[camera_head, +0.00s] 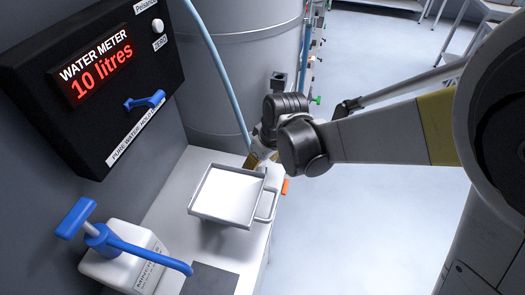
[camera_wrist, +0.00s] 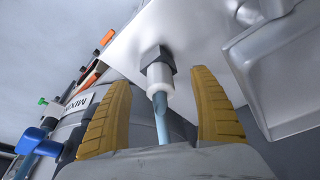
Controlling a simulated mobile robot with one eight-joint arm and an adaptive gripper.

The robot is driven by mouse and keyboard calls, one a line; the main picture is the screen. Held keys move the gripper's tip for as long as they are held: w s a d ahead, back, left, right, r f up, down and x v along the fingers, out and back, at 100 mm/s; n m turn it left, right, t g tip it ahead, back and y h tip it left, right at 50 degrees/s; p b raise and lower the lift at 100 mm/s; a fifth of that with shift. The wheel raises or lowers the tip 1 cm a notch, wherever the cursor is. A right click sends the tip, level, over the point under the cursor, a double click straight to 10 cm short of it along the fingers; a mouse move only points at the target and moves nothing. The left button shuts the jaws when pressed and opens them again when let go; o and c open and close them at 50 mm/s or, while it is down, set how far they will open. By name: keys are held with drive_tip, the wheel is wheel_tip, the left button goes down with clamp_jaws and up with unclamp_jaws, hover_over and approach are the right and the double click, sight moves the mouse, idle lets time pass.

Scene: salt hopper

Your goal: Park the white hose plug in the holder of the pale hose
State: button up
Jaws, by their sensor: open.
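In the wrist view the white hose plug (camera_wrist: 160,80) sits at the end of the pale blue hose (camera_wrist: 161,122). Its front end meets a dark angular holder (camera_wrist: 157,58) on the pale bench side; how deep it sits cannot be told. My gripper (camera_wrist: 163,79) is open, with one yellow finger on each side of the plug and visible gaps between. In the head view the pale hose (camera_head: 222,70) runs down to my gripper (camera_head: 252,159) beside the bench's far end; the plug and holder are hidden there.
A white tray with a handle (camera_head: 194,208) stands on the bench close to my gripper. A blue-handled pump bottle (camera_head: 112,268) and the black water meter box (camera_head: 60,125), reading 10 litres, are at left. A large grey tank (camera_head: 240,60) stands behind. Open floor (camera_head: 375,215) lies right.

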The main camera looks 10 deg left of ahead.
drive_tip(key=shift+r, duration=0.1)
drive_tip(key=shift+p+v, duration=2.1)
drive_tip(key=shift+v, duration=0.85)
drive_tip(key=v, duration=1.2)
drive_tip(key=s+d+f+m+t+h+b, duration=0.1)
drive_tip(key=s+d+m, duration=0.2)
drive_tip(key=d, duration=0.5)
drive_tip(key=s+d+f+m+t+h+b, duration=0.1)
drive_tip(key=d+m, duration=0.3)
drive_tip(key=d, duration=0.4)
drive_tip(key=s+d+f+m+t+h+b, duration=0.1)
drive_tip(key=s+d+f+m+t+b, duration=0.1)
drive_tip(key=d, duration=0.6)
drive_tip(key=s+m+t+b, duration=0.1)
drive_tip(key=s+m, duration=0.1)
drive_tip(key=shift+s+d+f, duration=0.2)
drive_tip(key=shift+s+d, duration=0.1)
drive_tip(key=shift+d, duration=0.05)
